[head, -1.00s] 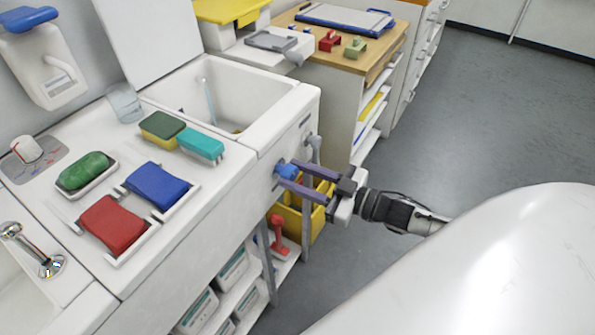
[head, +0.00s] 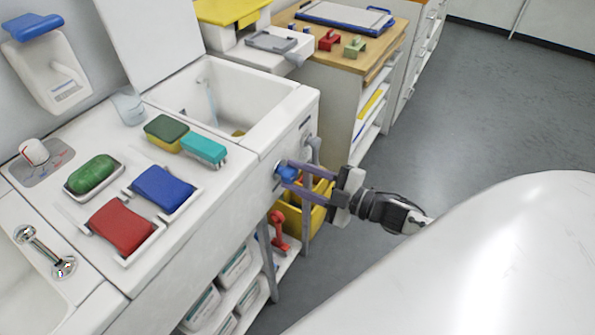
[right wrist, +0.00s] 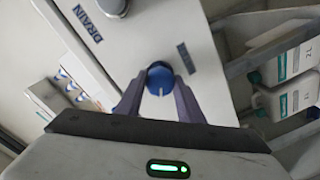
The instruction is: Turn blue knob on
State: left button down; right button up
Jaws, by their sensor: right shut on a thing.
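The blue knob (head: 287,173) is on the front panel of the white sink unit, below the basin. My right gripper (head: 288,171) reaches it from the right, its two purple fingers closed on either side of the knob. In the right wrist view the blue knob (right wrist: 160,78) sits between the fingertips (right wrist: 158,85), with a pale pointer line on its face. A label too small to read is beside it on the panel, and "DRAIN" is printed near a grey knob (right wrist: 113,5). My left gripper is not in view.
A yellow bin (head: 302,215) and a red object (head: 278,230) are under the unit, close below my right gripper. The white basin (head: 232,95) is above. Sponges and soap lie on the counter. The grey floor (head: 480,120) to the right is clear.

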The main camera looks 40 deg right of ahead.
dwell(0.3)
jog(key=o, duration=1.1)
jog(key=shift+c, duration=0.2)
jog(key=v, duration=1)
jog(key=shift+s, duration=0.2)
jog(key=s+a+f+m+g+h, duration=0.2)
jog(key=s+a+f+m, duration=0.3)
jog(key=a+f, duration=0.3)
jog(key=s+a+f+m+g+h, duration=0.2)
jog(key=s+a+f+m+g, duration=0.3)
jog(key=a+f+m, duration=0.3)
jog(key=shift+a+f+h, duration=0.3)
jog(key=shift+a+f, duration=0.3)
jog(key=shift+a, duration=0.5)
